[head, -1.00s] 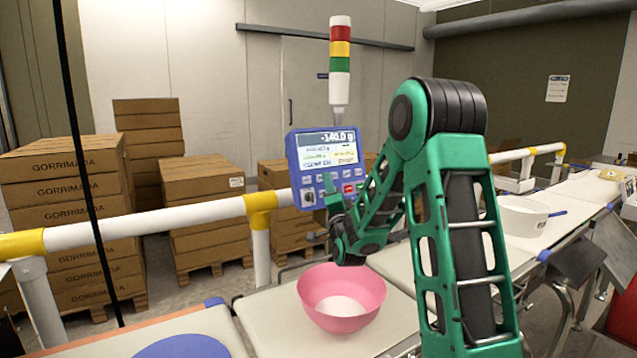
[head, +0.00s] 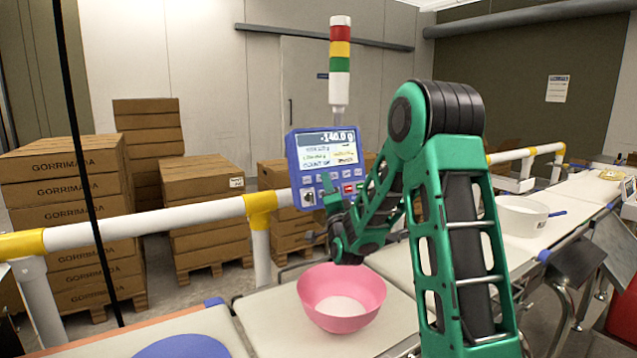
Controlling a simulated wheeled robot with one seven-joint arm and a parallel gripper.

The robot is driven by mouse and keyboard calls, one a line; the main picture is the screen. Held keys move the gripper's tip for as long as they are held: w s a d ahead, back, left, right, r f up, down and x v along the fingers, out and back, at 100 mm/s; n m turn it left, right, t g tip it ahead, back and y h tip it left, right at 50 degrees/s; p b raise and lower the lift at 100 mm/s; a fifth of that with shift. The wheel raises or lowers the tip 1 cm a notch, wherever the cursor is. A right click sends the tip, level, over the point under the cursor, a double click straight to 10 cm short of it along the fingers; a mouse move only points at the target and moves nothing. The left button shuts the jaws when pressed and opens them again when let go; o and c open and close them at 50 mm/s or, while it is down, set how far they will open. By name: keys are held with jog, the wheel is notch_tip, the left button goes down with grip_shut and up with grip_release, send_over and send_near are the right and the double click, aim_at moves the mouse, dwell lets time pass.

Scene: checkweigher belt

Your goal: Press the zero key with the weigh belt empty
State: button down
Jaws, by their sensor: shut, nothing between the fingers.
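The blue indicator panel (head: 293,160) stands behind the belt line, with a lit screen (head: 328,148) reading -140.0 g and rows of small keys below it. The key labels are too small to read, so I cannot pick out the zero key. My gripper (head: 331,190) is shut and empty, its tip in front of the lower key rows, covering some keys. I cannot tell whether it touches the panel. A pink bowl (head: 341,320) with pale contents stands on the belt section (head: 262,318) below the panel. I cannot tell for sure whether this is the weigh belt.
A white and yellow guard rail (head: 185,217) runs behind the belts. A red, yellow and green signal tower (head: 340,60) rises above the panel. A white tub (head: 520,217) stands on the belt farther right. A blue disc (head: 182,347) lies at the front left. Stacked cartons (head: 65,200) stand behind.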

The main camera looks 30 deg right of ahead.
jog(key=shift+w+f, duration=0.1)
jog(key=shift+w, duration=0.3)
dwell(0.6)
jog(key=shift+s, duration=0.1)
dwell(0.3)
jog(key=shift+s+r, duration=0.2)
jog(key=shift+s, duration=0.5)
jog(key=s, duration=0.2)
jog(key=s+r, duration=0.1)
jog(key=s, duration=0.1)
jog(key=shift+s+r, duration=0.2)
jog(key=shift+s, duration=0.2)
dwell(0.7)
